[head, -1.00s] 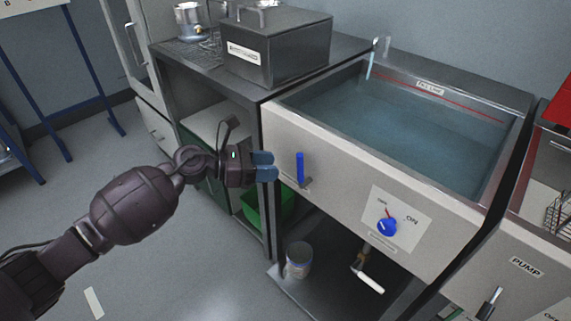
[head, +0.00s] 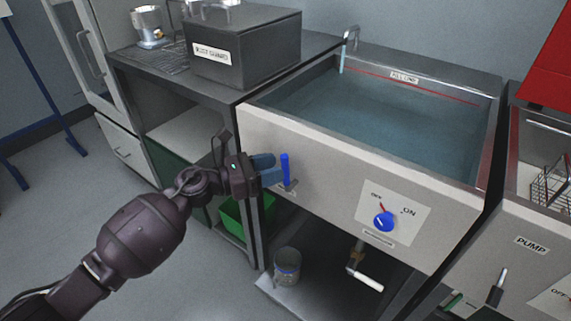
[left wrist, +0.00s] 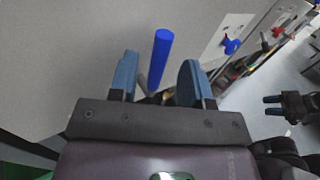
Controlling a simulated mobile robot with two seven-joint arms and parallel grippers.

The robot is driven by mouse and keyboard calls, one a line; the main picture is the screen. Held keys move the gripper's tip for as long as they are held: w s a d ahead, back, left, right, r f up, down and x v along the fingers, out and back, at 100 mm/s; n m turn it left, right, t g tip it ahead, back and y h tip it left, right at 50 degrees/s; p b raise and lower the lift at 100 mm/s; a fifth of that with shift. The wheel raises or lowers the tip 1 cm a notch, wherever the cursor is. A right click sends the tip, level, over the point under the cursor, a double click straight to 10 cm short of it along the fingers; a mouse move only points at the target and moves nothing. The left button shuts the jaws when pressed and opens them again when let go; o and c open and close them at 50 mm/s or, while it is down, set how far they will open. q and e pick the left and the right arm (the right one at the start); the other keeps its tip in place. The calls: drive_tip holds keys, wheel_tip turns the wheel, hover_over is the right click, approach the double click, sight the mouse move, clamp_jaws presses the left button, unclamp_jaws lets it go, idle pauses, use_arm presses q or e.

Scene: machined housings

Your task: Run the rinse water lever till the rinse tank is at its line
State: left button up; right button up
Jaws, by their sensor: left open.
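The blue rinse water lever (head: 286,168) stands upright on the front panel of the rinse tank (head: 330,160). My left gripper (head: 270,170) is open at the lever. In the left wrist view the lever (left wrist: 160,60) stands between its parted fingers (left wrist: 157,80), with a gap on each side. A pale blue stream (head: 342,62) hangs from the spout at the tank's back left corner. The tank water (head: 390,115) lies a little below the red fill line (head: 430,91). My right gripper (left wrist: 267,106) shows small at the right edge of the left wrist view, its fingers apart.
A blue knob (head: 383,221) with OFF and ON marks sits right of the lever, a white-handled valve (head: 366,281) below. A grey box (head: 245,50) stands on the bench at left. A tin (head: 287,267) stands on the lower shelf. A PUMP panel (head: 525,245) is at right.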

sight(286, 165)
use_arm(q)
drive_tip(key=shift+x, duration=1.85)
clamp_jaws()
